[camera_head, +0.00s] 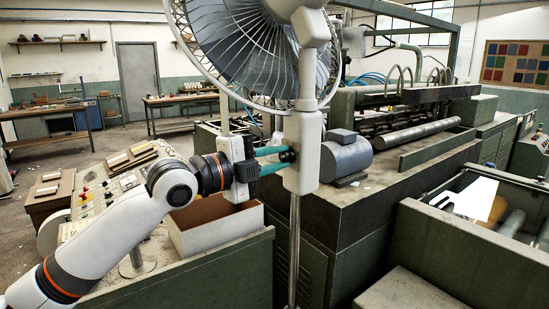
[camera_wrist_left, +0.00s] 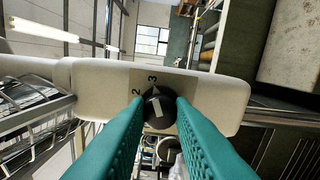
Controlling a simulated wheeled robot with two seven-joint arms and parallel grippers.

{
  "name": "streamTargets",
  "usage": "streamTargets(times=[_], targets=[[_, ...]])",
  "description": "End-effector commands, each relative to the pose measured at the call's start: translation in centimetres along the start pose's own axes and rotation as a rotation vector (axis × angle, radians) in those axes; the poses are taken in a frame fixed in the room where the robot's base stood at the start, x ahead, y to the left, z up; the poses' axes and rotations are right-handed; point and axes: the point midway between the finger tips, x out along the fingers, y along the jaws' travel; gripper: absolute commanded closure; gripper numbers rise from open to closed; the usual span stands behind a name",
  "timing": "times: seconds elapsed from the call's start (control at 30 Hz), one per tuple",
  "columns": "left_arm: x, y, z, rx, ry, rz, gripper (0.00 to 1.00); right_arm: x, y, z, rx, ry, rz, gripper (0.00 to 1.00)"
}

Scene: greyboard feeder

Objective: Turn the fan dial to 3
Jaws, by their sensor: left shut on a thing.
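The standing fan (camera_head: 303,150) has a pale control box on its pole below the wire cage. The numbers 2 and 3 are printed beside the dial in the left wrist view. The bar's upper end points roughly toward the 3; the exact alignment is hard to tell. My left gripper (camera_head: 285,155) reaches the box from the left. Its green fingers (camera_wrist_left: 160,103) are shut on the dial from both sides and hide its edges. My right gripper is out of view.
A control console (camera_head: 118,185) with buttons stands at the left, beside an open box (camera_head: 215,228) below my left gripper. A large green machine (camera_head: 400,165) stands behind the fan to the right. The fan cage (camera_head: 255,50) is above my left gripper.

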Motion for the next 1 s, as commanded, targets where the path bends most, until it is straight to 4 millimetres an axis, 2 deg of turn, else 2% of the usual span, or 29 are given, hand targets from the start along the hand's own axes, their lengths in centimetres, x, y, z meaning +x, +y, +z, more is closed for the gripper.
streamTargets(times=[0.43,0.47,0.6,0.87,1.0], targets=[[0.0,-0.1,0.0,0.013,0.0,-0.001,1.0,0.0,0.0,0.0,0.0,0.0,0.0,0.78],[0.0,-0.1,0.0,0.013,0.0,-0.001,0.77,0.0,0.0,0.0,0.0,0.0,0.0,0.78],[0.0,-0.1,0.0,0.012,0.0,-0.001,0.57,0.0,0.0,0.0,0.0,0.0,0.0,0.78],[0.0,-0.1,0.0,0.011,0.0,-0.001,0.57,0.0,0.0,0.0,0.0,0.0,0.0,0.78],[-1.1,-0.2,-0.1,0.011,0.001,0.0,0.57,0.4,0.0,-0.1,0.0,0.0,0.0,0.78]])
